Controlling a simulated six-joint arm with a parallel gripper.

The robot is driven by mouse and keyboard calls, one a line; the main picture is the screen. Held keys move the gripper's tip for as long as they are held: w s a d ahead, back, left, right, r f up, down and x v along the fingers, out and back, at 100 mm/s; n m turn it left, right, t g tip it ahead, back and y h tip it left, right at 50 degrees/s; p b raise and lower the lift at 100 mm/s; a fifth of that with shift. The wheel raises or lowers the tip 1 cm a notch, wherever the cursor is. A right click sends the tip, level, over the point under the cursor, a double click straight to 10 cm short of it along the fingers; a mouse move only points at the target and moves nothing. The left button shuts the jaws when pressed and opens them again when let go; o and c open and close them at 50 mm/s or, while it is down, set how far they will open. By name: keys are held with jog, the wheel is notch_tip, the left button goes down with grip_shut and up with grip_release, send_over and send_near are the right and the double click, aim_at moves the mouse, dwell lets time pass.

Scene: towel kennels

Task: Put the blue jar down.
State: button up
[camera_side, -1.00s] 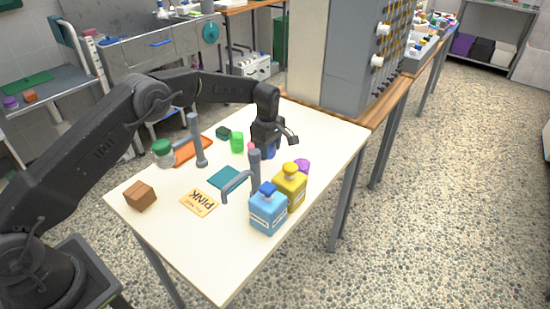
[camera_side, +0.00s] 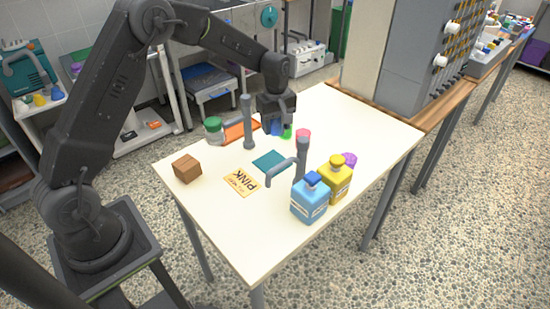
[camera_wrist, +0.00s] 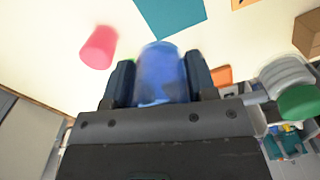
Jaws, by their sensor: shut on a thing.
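The blue jar (camera_wrist: 162,72) sits between the two fingers of my gripper (camera_wrist: 159,84) in the wrist view, slightly blurred. My gripper (camera_side: 277,122) is shut on it over the back part of the white table (camera_side: 345,120). In the side view only a little of the blue jar (camera_side: 275,128) shows below the fingers. A bright green jar (camera_side: 287,133) shows right beside it, partly hidden. I cannot tell how far the blue jar is above the table.
A pink jar (camera_side: 303,134) stands right of my gripper. A grey post (camera_side: 248,125) and a hooked post (camera_side: 302,160) rise nearby. A teal mat (camera_side: 271,161), orange mat (camera_side: 240,132), green-lidded jar (camera_side: 213,128), brown box (camera_side: 187,168), blue bottle (camera_side: 310,202) and yellow bottle (camera_side: 338,184) surround them.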

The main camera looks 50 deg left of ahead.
aim_at(272, 163)
jog(key=shift+s+d+m, duration=0.15)
jog(key=shift+s+m, duration=0.15)
jog(key=shift+s, duration=0.35)
jog(key=shift+s+d+f, duration=0.1)
jog(key=shift+s+f, duration=0.15)
jog(key=shift+s, duration=0.05)
notch_tip(272, 163, down, 10)
jog(key=shift+r, duration=0.2)
jog(key=shift+f, duration=0.15)
jog(key=o, duration=0.9)
